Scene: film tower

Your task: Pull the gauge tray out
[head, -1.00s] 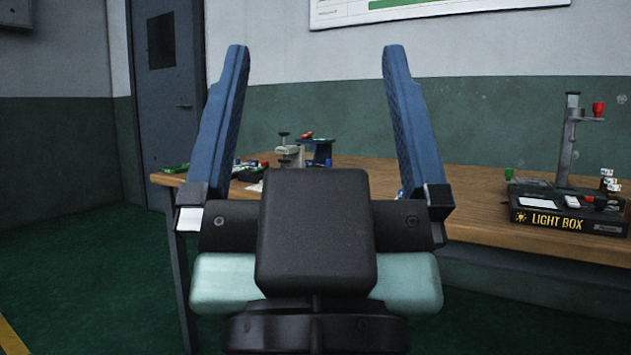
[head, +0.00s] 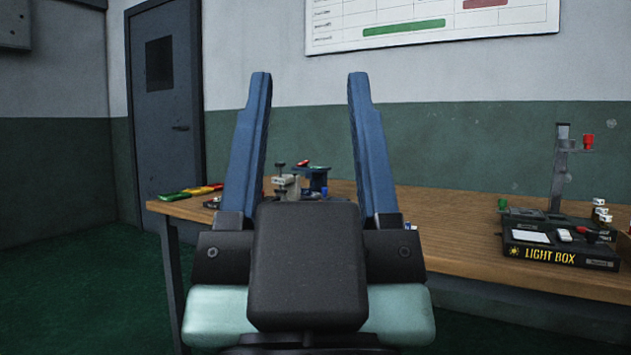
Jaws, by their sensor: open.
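My gripper (head: 310,78) is raised in front of the camera with its two blue fingers apart and nothing between them. It is held this side of the wooden bench (head: 450,217). I cannot make out a gauge tray for certain. A dark tray (head: 212,203) shows only in part at the left end of the bench, cut off by my left finger. My gripper's body hides the middle of the bench top.
A light box (head: 560,255) with a stand (head: 558,165) is on the bench at right. A small grey clamp-like device (head: 285,182) and a blue stand (head: 318,178) are at the back. Coloured pieces (head: 188,192) lie at the left end. A door (head: 165,110) is behind.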

